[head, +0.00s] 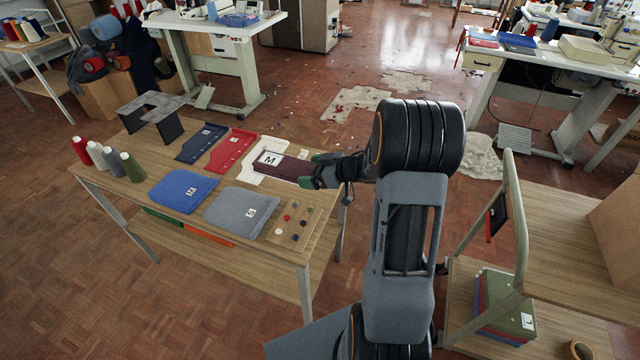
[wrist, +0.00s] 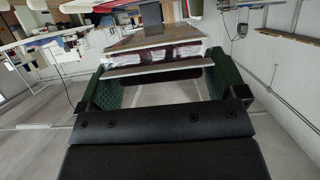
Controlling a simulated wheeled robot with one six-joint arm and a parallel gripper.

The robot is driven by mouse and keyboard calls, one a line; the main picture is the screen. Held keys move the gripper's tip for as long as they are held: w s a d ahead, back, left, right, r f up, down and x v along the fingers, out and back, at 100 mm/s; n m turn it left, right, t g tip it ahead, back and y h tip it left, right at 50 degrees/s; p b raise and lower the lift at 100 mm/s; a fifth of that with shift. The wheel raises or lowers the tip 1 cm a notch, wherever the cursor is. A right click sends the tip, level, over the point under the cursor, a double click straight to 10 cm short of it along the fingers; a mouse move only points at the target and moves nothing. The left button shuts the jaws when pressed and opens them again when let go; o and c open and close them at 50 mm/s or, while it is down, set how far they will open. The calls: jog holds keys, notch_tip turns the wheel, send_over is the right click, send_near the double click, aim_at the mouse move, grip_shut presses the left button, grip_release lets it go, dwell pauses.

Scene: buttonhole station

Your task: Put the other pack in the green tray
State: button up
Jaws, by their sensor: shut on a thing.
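My gripper (head: 322,171) is at the right edge of the left table, shut on a maroon pack (head: 291,166) with a white M label. The pack reaches left over a white tray-like piece (head: 254,176); I cannot tell whether it touches it. In the wrist view, the pack (wrist: 160,55) lies between the green pads of my gripper (wrist: 157,80). A blue pack (head: 180,194) and a grey pack (head: 237,206) lie flat on the table. A green edge (head: 163,217) shows below the tabletop; I cannot tell whether it is the green tray.
Dark blue (head: 200,145) and red (head: 231,152) pieces lie behind. Thread cones (head: 106,160) stand at the left, a button board (head: 292,227) at the front right. An orange edge (head: 208,236) shows below. A cart (head: 565,240) at the right holds a labelled green-topped stack (head: 507,305).

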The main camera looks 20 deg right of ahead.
send_over(321, 191)
notch_tip(321, 191, down, 5)
jog(key=shift+r+b, duration=0.15)
jog(key=shift+b, duration=0.2)
jog(key=shift+f, duration=1.4)
jog(key=shift+f, duration=0.1)
jog(key=o, duration=0.7)
jog(key=shift+f, duration=0.1)
